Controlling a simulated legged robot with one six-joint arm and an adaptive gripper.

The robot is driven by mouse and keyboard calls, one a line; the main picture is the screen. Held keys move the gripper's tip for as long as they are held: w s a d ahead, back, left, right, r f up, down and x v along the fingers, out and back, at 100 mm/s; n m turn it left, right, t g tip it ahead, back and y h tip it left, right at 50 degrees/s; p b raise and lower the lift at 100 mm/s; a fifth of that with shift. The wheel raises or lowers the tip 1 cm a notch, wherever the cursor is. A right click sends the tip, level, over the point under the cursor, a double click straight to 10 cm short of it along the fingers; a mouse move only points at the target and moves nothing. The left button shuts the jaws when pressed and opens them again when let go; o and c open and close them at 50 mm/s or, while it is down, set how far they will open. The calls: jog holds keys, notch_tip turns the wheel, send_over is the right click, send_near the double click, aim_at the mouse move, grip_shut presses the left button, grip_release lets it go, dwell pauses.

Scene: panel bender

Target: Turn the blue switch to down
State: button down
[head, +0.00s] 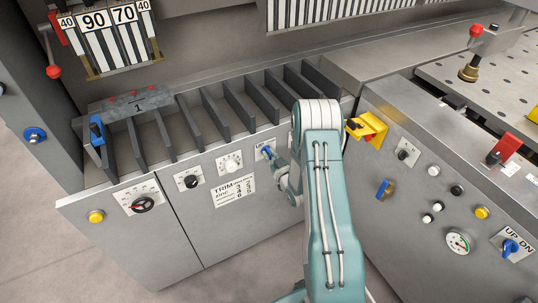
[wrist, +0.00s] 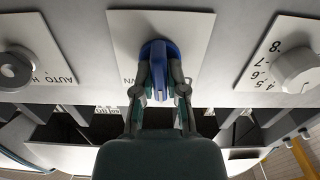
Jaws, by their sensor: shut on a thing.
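The blue switch (head: 266,152) sits on a white plate on the front of the grey cabinet, left of my arm. Part of a label shows on its plate; the rest is hidden by my gripper. In the wrist view the blue switch (wrist: 159,55) has a round base and a long handle, which runs roughly up and down the picture. My gripper (wrist: 160,85) has one finger on each side of the handle and is shut on it. In the head view my gripper (head: 273,157) is at the switch, partly hidden by my arm.
White dials (head: 230,162) and black dials (head: 190,181) are left of the switch. Open slots with dividers (head: 205,115) lie above it.

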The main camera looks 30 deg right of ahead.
jog(key=m, duration=0.7)
jog(key=shift+s+f, duration=0.15)
jog(key=shift+f, duration=0.2)
dwell(0.4)
jog(key=c, duration=0.7)
grip_release()
jog(key=shift+r, duration=0.15)
jog(key=shift+d, duration=0.1)
jog(key=s, duration=1.1)
jog(key=shift+s+d, duration=0.2)
jog(key=shift+s, duration=0.2)
